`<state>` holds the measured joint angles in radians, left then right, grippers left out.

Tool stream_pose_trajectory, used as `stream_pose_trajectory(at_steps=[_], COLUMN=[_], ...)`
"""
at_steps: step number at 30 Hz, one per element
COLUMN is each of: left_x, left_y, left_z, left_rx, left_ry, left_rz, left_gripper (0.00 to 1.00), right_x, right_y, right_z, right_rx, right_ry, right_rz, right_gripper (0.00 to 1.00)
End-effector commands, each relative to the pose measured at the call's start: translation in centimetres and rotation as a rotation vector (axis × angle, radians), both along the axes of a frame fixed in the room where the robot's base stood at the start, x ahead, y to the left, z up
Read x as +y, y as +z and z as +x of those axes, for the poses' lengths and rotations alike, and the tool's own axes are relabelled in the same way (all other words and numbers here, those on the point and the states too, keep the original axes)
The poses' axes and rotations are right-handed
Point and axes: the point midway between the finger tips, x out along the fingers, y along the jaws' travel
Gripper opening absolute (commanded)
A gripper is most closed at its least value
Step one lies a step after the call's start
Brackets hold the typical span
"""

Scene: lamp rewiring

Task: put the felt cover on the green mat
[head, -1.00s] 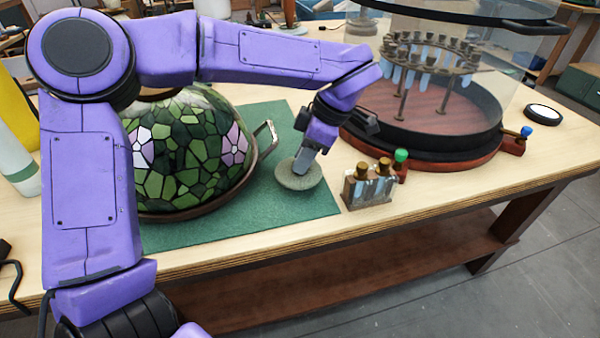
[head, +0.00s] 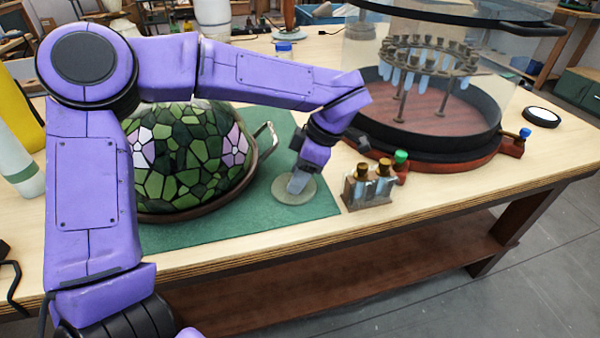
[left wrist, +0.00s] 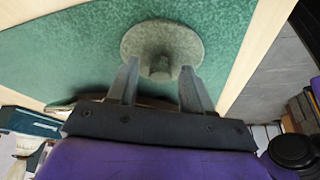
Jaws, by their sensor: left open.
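The felt cover (head: 293,191) is a round grey-green disc. It lies flat on the green mat (head: 225,231), near the mat's right edge. In the left wrist view the cover (left wrist: 146,38) shows a short knob in its middle, and the mat (left wrist: 60,55) lies around it. My left gripper (head: 297,184) points down over the cover. In the left wrist view its fingers (left wrist: 160,68) are open, one on each side of the knob with gaps. My right gripper is not in view.
A stained-glass lampshade (head: 190,152) rests on the mat left of the cover. A small rack of brown-capped vials (head: 368,190) stands close on the right. A large glass-walled vessel (head: 420,125) stands behind it. The table's front edge is near.

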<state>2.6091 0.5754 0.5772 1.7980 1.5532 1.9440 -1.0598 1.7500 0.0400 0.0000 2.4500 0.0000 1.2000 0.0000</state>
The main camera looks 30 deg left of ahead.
Motion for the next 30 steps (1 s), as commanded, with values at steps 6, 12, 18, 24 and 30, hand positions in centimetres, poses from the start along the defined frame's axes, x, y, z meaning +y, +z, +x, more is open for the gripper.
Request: stream_pose_trajectory(at_steps=[6,12,18,24,30], left_x=[-1.1,-2.9,-4.0,-4.1,-4.1], left_y=[3.6,8.5,11.1,11.4,11.4], left_z=[0.6,1.5,2.1,2.1,2.1], left_rx=[-0.005,-0.004,-0.002,0.0,-0.001], left_ry=[0.0,0.001,0.0,0.0,0.0], left_rz=[0.002,0.003,0.001,0.0,0.0], left_gripper=[0.5,0.5,0.5,0.5,0.5], right_x=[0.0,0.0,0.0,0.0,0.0], right_y=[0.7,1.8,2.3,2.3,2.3], right_z=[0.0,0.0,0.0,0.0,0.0], right_rx=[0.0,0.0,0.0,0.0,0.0], right_ry=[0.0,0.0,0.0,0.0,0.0], right_rz=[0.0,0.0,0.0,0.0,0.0], right_gripper=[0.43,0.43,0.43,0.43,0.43])
